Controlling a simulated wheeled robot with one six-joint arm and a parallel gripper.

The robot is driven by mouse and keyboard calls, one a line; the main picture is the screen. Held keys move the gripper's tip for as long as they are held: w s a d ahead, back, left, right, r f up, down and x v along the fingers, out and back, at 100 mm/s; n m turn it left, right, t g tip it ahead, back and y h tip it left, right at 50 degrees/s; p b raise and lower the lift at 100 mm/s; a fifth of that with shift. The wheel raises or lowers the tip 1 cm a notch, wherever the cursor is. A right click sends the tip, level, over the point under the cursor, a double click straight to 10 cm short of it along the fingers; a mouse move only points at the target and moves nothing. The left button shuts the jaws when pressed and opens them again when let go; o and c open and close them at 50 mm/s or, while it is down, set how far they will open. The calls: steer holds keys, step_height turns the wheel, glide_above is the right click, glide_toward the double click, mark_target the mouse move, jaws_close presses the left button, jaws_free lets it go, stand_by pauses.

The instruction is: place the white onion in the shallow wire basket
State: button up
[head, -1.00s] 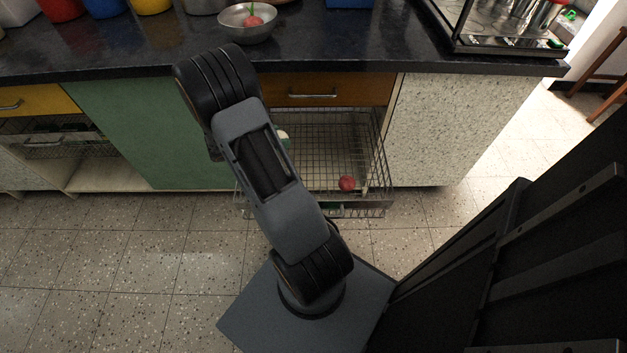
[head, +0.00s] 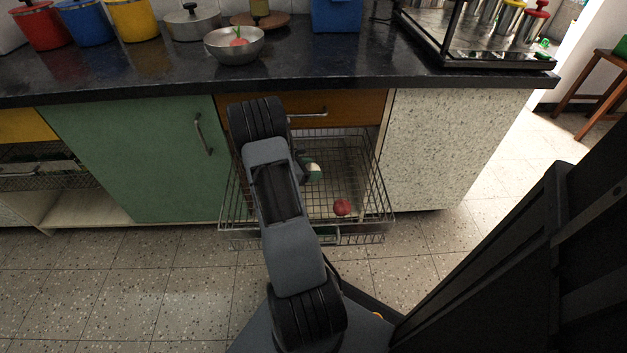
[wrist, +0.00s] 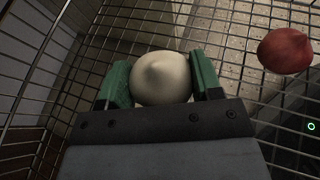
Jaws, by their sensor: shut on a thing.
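The white onion (wrist: 160,80) sits between the two green fingers of my gripper (wrist: 161,78), which is shut on it. The shallow wire basket (head: 378,190) is pulled out from under the orange drawer front. Its wire mesh also surrounds the gripper in the wrist view (wrist: 110,25). In the head view my gripper (head: 312,171) is at the basket's back middle, partly hidden by my arm. I cannot tell whether the onion touches the basket floor.
A red onion (head: 342,207) lies in the basket, right of my gripper; it also shows in the wrist view (wrist: 285,50). The dark counter (head: 330,68) overhangs the basket's back. A steel bowl (head: 235,46) stands on it.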

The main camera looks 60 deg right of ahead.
steer(key=shift+s+d+f+b, duration=0.15)
steer(key=shift+d+f+b, duration=0.2)
steer(key=shift+f, duration=0.2)
steer(key=shift+d+f+b, duration=0.15)
steer(key=shift+f+b, duration=0.75)
steer(key=shift+f, duration=0.7)
